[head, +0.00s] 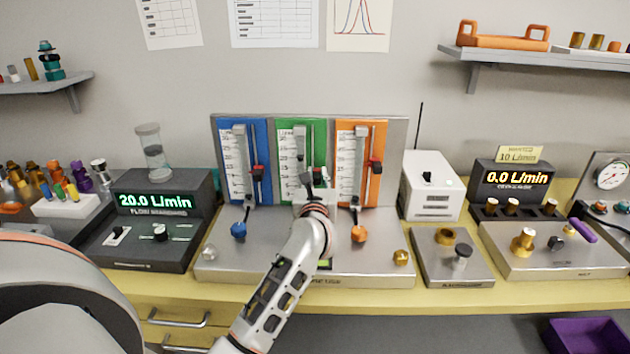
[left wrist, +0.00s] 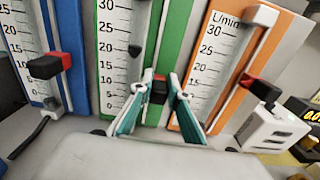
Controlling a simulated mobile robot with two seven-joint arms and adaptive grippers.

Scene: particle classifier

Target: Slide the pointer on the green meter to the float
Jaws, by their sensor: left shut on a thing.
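The green meter (head: 287,127) stands between a blue and an orange meter on the bench; its green panel also shows in the left wrist view (left wrist: 176,50). Its red and black pointer (left wrist: 159,90) sits low on the rail at the right of the scale. The dark, cone-shaped float (left wrist: 135,50) is in the tube, higher than the pointer. My left gripper (left wrist: 161,97) is shut on the pointer, with a teal finger on each side of it. In the head view my left gripper (head: 316,184) covers the lower part of the meter.
The blue meter (head: 258,130) and orange meter (head: 345,130) stand close on either side, with their own pointers sticking out. A display box (head: 160,190) at left reads 20.0 L/min. A white box (head: 430,185) stands at right.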

